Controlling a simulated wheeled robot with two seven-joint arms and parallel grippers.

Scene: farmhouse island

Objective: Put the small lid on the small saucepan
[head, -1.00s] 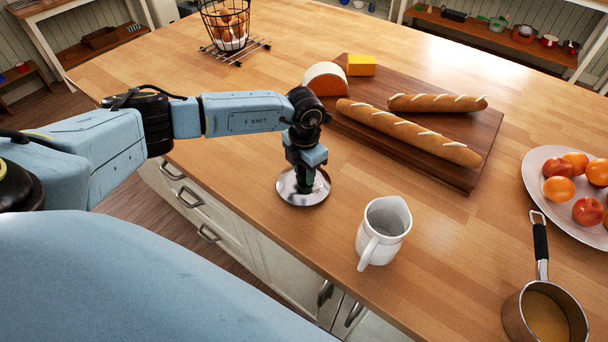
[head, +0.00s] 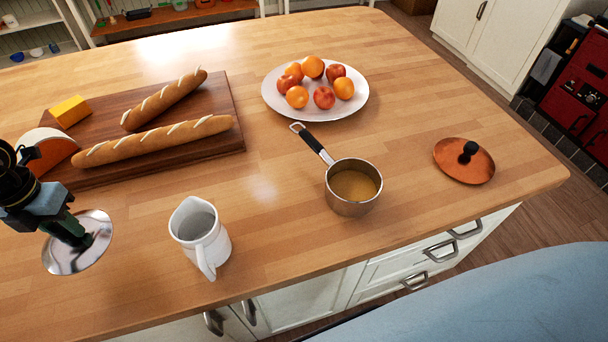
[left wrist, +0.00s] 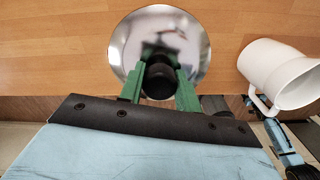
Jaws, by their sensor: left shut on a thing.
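The small lid (head: 62,258) is a shiny steel disc at the left edge of the head view. My left gripper (head: 84,240) is shut on its dark knob. In the left wrist view the green fingers (left wrist: 158,90) sit either side of the black knob, and the steel lid (left wrist: 133,35) spreads out behind them. I cannot tell whether the lid touches the worktop. The small saucepan (head: 353,203) is steel with a black handle and holds a yellowish-brown liquid. It stands uncovered right of centre, well to the right of the lid.
A white jug (head: 195,240) stands between the lid and the saucepan, and also shows in the left wrist view (left wrist: 262,65). A copper lid (head: 450,162) lies at right. A fruit plate (head: 290,113) and a bread board (head: 225,95) are behind. Worktop around the saucepan is clear.

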